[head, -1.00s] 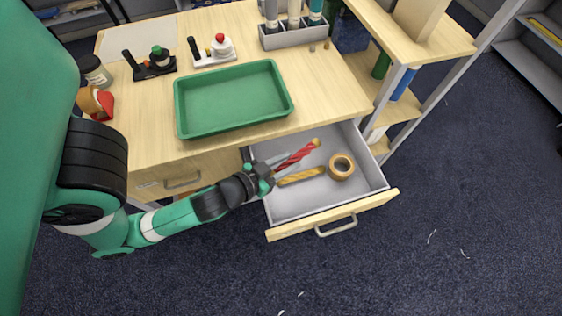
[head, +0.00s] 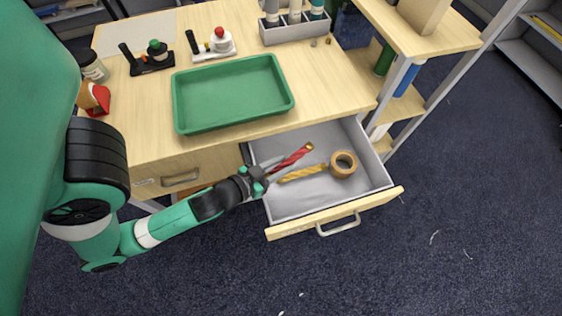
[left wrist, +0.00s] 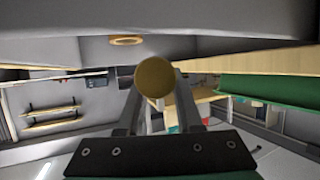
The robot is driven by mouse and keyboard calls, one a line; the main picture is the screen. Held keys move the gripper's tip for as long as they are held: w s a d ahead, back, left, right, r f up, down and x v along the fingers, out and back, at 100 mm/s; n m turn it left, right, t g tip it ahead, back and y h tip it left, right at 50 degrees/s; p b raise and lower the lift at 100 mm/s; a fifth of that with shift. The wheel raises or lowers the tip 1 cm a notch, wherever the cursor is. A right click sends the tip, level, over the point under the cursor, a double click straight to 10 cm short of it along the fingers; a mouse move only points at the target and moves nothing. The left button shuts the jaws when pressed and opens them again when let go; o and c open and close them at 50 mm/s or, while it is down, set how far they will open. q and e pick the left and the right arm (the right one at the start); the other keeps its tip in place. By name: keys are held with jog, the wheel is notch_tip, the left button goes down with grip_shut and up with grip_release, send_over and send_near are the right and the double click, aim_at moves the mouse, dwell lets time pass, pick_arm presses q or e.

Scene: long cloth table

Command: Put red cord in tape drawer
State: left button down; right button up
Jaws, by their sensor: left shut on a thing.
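The red cord (head: 289,160) is a short twisted bundle with a tan end. My left gripper (head: 266,174) is shut on it and holds it over the left part of the open drawer (head: 333,203). In the left wrist view the round tan cord end (left wrist: 155,77) shows between the fingers. The drawer has a grey inside and a wooden front. A tan tape roll (head: 334,168) and a yellow cord (head: 303,173) lie in it. Whether the red cord touches the drawer floor cannot be told. My right gripper is not in view.
A green tray (head: 232,122) sits on the table above the drawer. Black and white stands, a jar (head: 92,67) and a grey holder (head: 292,33) are farther back. A shelf unit (head: 440,42) stands at the right. The front of the drawer floor is clear.

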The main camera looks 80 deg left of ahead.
pick_arm(q)
jog(key=shift+f, duration=0.3)
jog(key=c, duration=0.6)
grip_release()
